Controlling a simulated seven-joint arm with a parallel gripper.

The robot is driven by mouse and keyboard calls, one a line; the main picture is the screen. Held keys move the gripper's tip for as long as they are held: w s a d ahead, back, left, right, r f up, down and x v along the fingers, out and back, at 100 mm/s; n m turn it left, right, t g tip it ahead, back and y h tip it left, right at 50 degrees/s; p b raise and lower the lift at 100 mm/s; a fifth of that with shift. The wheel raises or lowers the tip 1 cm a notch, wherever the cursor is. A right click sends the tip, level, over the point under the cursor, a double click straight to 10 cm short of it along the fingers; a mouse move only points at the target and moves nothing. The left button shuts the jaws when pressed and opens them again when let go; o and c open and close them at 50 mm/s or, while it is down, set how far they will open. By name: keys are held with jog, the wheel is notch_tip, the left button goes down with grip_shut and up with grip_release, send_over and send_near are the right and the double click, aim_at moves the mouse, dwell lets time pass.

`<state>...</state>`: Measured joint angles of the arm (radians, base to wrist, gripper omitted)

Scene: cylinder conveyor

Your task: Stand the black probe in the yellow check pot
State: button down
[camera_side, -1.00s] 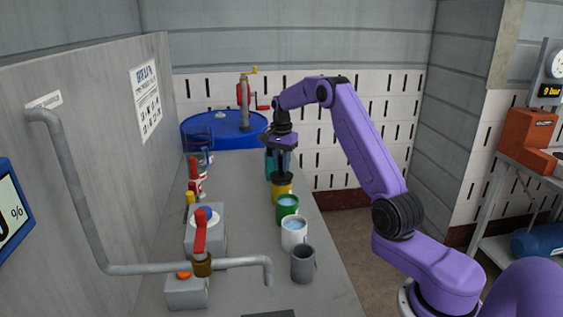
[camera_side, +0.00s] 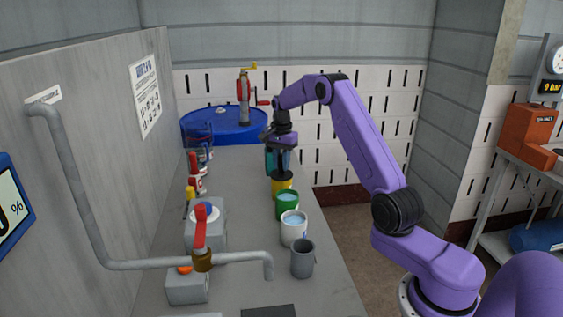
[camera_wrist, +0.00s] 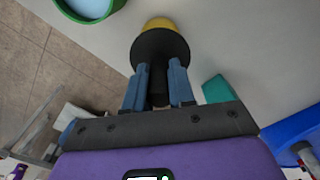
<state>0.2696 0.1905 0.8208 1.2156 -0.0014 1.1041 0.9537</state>
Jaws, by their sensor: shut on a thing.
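My gripper (camera_side: 281,159) points down over the far part of the grey bench, with its blue fingers (camera_wrist: 158,72) shut on the stem of the black probe. The probe's wide black disc (camera_wrist: 160,46) shows just beyond the fingertips, and in the side view (camera_side: 282,175) it is right at the top of the yellow check pot (camera_side: 284,187). In the wrist view only a yellow edge (camera_wrist: 160,22) shows past the disc. The disc hides the pot's mouth, so I cannot tell whether the probe's lower end is inside or whether the disc touches the rim.
A green cup (camera_side: 287,210), a white cup (camera_side: 293,232) and a grey mug (camera_side: 302,262) stand in a row nearer the camera. A teal object (camera_wrist: 218,88) is close beside my gripper. A blue drum (camera_side: 225,125) is at the back, and pipe and valves (camera_side: 201,245) are at left.

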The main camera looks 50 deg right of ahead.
jog(key=shift+f, duration=0.1)
jog(key=c, duration=0.9)
grip_release()
jog(key=shift+o, duration=0.2)
notch_tip(320, 180, up, 18)
jog(key=shift+f, duration=0.25)
jog(key=shift+a, duration=0.15)
